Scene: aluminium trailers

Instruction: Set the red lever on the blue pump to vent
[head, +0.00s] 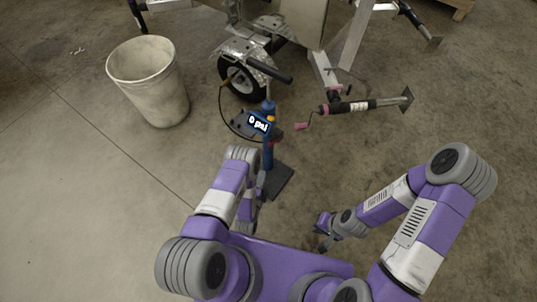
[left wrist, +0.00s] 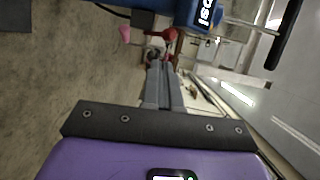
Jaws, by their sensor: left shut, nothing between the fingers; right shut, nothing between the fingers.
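The blue pump (head: 268,152) stands upright on a dark foot plate, with a display reading "0 psi" and a black handle at the top. The red lever (left wrist: 160,34) shows beside the blue pump body (left wrist: 180,14) in the left wrist view; only a little red (head: 277,138) shows in the head view. Which setting the lever points to cannot be told. My left gripper (left wrist: 160,62) is shut and empty, its fingertips close to the lever; contact cannot be told. In the head view my left forearm partly hides this gripper. My right gripper (head: 322,238) is shut and empty, low and away from the pump.
A whitish bucket (head: 150,85) stands left of the pump. A trailer wheel (head: 240,80) is behind it, with a hose looping down beside it. Concrete floor is clear at left and far right.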

